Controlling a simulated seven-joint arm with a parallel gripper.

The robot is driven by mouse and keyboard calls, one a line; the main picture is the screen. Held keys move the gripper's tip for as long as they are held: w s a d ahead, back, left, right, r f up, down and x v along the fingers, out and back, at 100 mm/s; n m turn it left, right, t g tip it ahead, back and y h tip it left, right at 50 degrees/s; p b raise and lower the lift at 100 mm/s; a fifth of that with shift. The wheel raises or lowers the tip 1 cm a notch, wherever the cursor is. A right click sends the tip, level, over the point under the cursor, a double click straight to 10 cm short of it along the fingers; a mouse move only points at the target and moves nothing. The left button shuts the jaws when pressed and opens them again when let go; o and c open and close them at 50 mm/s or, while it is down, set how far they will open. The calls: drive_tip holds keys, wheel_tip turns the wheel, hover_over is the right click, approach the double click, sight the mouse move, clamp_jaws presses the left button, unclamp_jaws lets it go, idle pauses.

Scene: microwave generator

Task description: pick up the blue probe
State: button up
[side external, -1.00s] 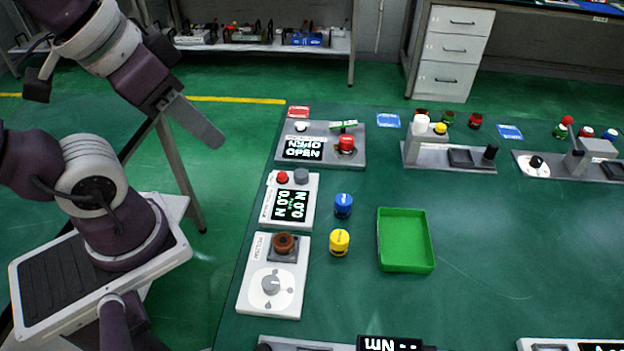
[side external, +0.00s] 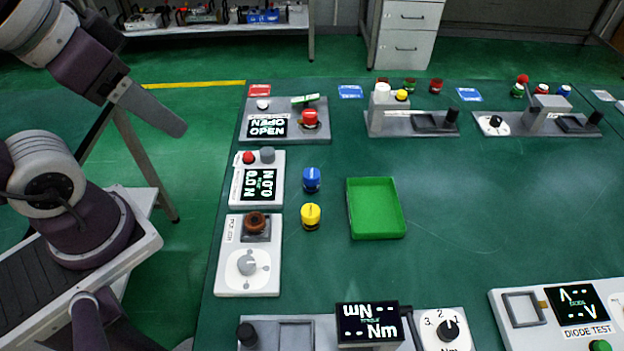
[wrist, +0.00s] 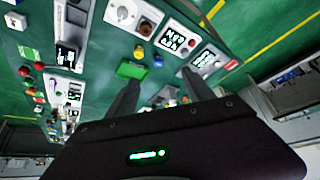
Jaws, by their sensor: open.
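The blue probe (side external: 311,180) is a short blue cylinder with a darker base, upright on the green table. It stands right of the force-readout box and behind the yellow cylinder (side external: 310,217). The blue probe also shows in the wrist view (wrist: 158,61), small and beyond my fingers. My gripper (side external: 183,131) is up at the left, well away from the blue probe and left of the table edge in the side view. In the wrist view its two dark fingers (wrist: 160,84) are spread apart with nothing held between them.
A green tray (side external: 404,208) lies right of the probe. The force-readout box (side external: 257,179), a dial box (side external: 249,256) and the OPEN-display box (side external: 285,122) line the left edge. A torque unit (side external: 367,324) stands at the front. Free table surface lies right of the tray.

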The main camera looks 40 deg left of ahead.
drive_tip(key=m+g, duration=0.5)
drive_tip(key=m, duration=1.2)
hover_over(312, 173)
drive_tip(key=a, duration=0.1)
wheel_tip(312, 173, down, 21)
drive_tip(key=shift+m+g, duration=0.3)
drive_tip(key=shift+m, duration=0.4)
drive_tip(key=f, duration=0.7)
drive_tip(key=d+f, duration=0.1)
drive_tip(key=f, duration=0.2)
drive_tip(key=shift+f, duration=0.3)
clamp_jaws()
